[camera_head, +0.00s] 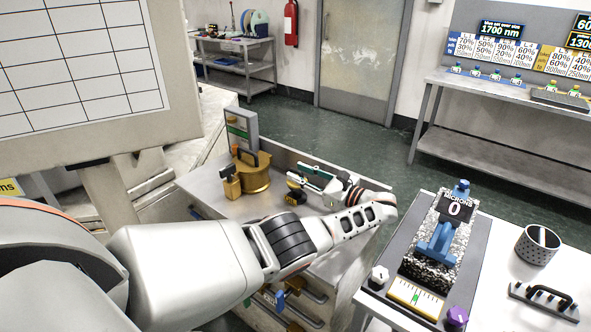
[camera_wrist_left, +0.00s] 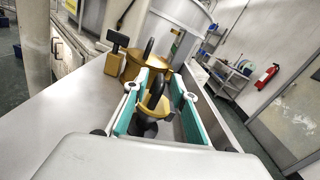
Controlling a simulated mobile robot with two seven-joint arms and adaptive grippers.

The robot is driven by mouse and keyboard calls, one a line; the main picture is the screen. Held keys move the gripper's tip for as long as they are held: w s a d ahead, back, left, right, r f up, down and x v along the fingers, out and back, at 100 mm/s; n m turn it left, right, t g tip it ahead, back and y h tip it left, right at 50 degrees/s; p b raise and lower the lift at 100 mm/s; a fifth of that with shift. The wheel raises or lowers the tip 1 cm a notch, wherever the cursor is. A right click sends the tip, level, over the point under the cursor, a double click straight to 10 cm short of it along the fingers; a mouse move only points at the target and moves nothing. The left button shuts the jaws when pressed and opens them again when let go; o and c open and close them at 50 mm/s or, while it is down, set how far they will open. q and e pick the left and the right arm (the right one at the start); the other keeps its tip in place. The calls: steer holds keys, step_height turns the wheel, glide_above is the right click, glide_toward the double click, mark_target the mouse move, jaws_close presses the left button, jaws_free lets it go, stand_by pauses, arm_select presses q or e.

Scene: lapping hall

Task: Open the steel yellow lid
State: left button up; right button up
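A brass-yellow round pot (camera_head: 257,181) with a black arched handle stands on the grey metal cabinet top; it also shows in the left wrist view (camera_wrist_left: 133,66). A smaller yellow round piece with a black upright grip (camera_wrist_left: 152,108) lies nearer, between the teal-padded fingers in the wrist view; in the head view it is the black-and-yellow piece (camera_head: 296,193). I cannot tell which of them is the lid. My left gripper (camera_head: 309,180) is low over the cabinet top, its fingers (camera_wrist_left: 161,78) spread apart. Contact with the small piece cannot be told. My right gripper is out of view.
A brass block with a black top (camera_head: 230,184) stands left of the pot. A grey-green panel (camera_head: 241,130) rises behind it. A white table (camera_head: 497,265) at right carries a gauge stand (camera_head: 437,245), a mesh cup (camera_head: 537,246) and a black-handled block (camera_head: 545,298).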

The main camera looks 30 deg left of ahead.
arm_select(q)
steer(key=shift+w+a, duration=0.1)
steer(key=shift+a, duration=0.9)
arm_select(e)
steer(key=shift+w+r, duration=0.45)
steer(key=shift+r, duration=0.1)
arm_select(q)
jaws_close()
